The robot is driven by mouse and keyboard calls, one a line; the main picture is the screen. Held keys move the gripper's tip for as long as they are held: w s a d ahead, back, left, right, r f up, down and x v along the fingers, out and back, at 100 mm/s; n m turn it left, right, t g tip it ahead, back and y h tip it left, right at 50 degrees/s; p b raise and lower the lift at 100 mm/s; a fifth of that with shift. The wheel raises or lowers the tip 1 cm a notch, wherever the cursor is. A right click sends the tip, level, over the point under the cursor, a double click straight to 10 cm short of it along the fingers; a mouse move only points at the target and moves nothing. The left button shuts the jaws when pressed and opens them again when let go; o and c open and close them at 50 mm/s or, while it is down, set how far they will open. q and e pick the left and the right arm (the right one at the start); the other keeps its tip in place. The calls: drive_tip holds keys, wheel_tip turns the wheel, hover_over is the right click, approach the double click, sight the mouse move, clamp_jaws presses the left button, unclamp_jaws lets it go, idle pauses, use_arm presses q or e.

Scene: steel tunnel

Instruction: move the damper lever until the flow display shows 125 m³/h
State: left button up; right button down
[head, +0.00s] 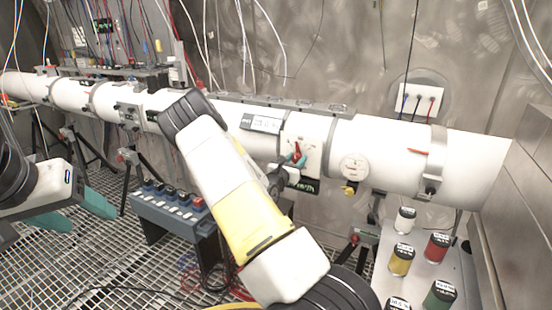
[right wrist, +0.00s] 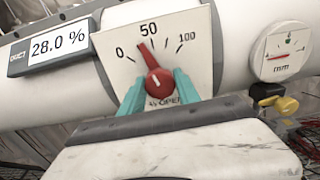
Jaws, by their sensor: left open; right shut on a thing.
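The red damper lever (right wrist: 158,82) sits on a white dial plate (right wrist: 188,58) marked 0, 50 and 100. Its pointer stands between 0 and 50, closer to 50. My right gripper (right wrist: 158,92) is shut on the lever, one teal finger on each side. In the head view the lever (head: 297,152) shows beside the right gripper (head: 291,162) on the white duct. A display (right wrist: 57,48) left of the dial reads 28.0 %. A dark display with green characters (head: 308,186) is below the dial, partly hidden and unreadable. My left gripper (head: 82,213) is open and empty at the left.
A blue box with knobs (head: 170,205) stands below the duct. Several coloured canisters, one red (head: 437,246), stand on a table at the lower right.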

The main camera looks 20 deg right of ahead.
drive_tip(key=c, duration=0.9)
unclamp_jaws()
drive_tip(key=v, duration=0.8)
